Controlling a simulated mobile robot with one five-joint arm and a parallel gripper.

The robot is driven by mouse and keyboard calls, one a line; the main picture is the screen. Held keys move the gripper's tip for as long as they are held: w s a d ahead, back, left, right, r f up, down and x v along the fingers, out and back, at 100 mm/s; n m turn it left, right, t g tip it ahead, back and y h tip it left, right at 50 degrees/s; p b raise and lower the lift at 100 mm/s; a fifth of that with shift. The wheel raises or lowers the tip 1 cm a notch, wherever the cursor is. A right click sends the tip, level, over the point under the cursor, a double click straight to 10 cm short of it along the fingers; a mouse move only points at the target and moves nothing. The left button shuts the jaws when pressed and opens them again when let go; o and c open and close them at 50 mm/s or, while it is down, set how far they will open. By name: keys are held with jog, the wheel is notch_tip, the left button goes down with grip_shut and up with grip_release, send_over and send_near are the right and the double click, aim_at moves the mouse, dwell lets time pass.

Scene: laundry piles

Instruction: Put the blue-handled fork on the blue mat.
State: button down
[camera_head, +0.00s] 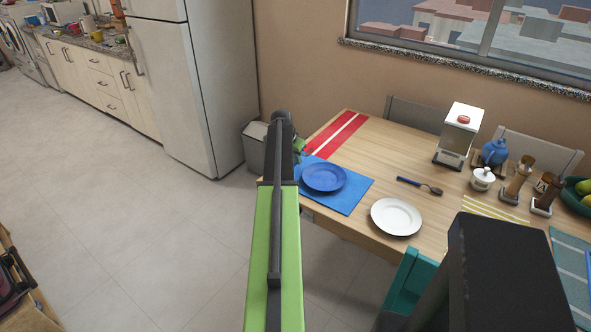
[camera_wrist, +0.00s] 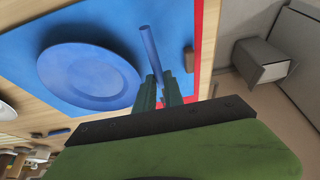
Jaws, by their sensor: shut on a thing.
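The blue mat (camera_head: 347,203) lies on the near left part of the wooden table, with a blue plate (camera_head: 324,177) on it. My gripper (camera_head: 299,147) is at the mat's far left edge, partly hidden behind my arm. In the wrist view my gripper (camera_wrist: 159,86) is shut on the blue-handled fork (camera_wrist: 149,50). Its blue handle sticks out beyond the fingers over the blue mat (camera_wrist: 110,22), beside the blue plate (camera_wrist: 88,75). The fork's tines are hidden, and I cannot tell whether the fork touches the mat.
A red striped mat (camera_head: 336,133) lies behind the blue one. To the right are a blue-handled spoon (camera_head: 417,184), a white plate (camera_head: 396,217), a dispenser (camera_head: 459,130) and a teapot (camera_head: 494,152). A grey bin (camera_head: 255,147) stands left of the table. A teal chair (camera_head: 408,285) is in front.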

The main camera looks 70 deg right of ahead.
aim_at(295, 162)
notch_tip(295, 162, down, 4)
jog(key=b, duration=0.2)
jog(key=shift+r+b, duration=0.15)
jog(key=shift+b, duration=0.15)
jog(key=shift+r, duration=0.2)
jog(key=shift+f, duration=0.15)
jog(key=c, duration=1.5)
grip_release()
jog(key=shift+o, duration=0.2)
jog(key=shift+a+r+p, duration=0.1)
jog(key=shift+r+p, duration=0.4)
jog(key=shift+p, duration=0.1)
jog(key=p+v, duration=1)
jog(key=v, duration=0.1)
jog(key=shift+a+r+p, duration=0.1)
jog(key=shift+r+p, duration=0.2)
jog(key=shift+f, duration=0.1)
